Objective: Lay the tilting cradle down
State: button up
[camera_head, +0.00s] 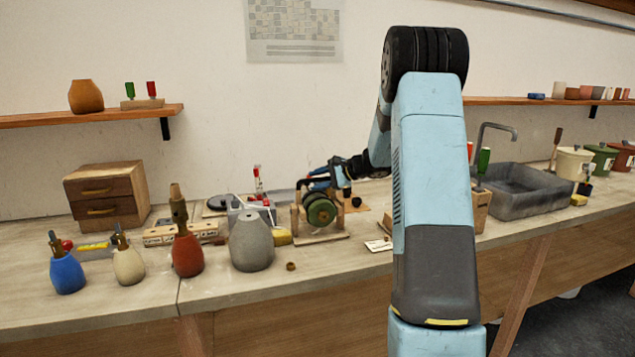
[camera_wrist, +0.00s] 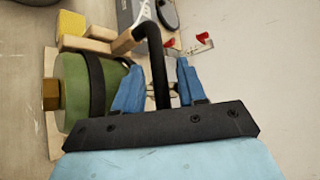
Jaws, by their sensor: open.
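In the head view my gripper (camera_head: 320,182) is partly hidden by the cradle; contact with the bar cannot be told.
A grey vase (camera_head: 252,243) stands just left of the cradle, with red (camera_head: 188,255), cream (camera_head: 128,265) and blue (camera_head: 67,273) vases farther left. A yellow sponge-like block (camera_head: 281,237) is close by. A sink (camera_head: 527,190) is at right. The bench front is mostly clear.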

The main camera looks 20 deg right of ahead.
jog(key=v, duration=1.3)
jog(key=s+a+r+n+g+h, duration=0.2)
jog(key=s+a+r+n+g, duration=0.1)
jog(key=s+a, duration=0.6)
jog(key=s+a+r+n+g+h, duration=0.1)
jog(key=s+a+r+n+g, duration=0.2)
jog(key=s+a, duration=0.55)
jog(key=s+a+n+t+h, duration=0.1)
jog(key=s+a+n+h, duration=0.1)
jog(key=s, duration=0.8)
jog(key=s+a+f+n+t+h, duration=0.1)
jog(key=s+n+h, duration=0.3)
jog(key=s, duration=0.6)
jog(key=shift+s+a+f+n, duration=0.15)
jog(key=shift+s+a+n, duration=0.3)
jog(key=shift+n, duration=0.55)
jog(key=shift+w, duration=0.1)
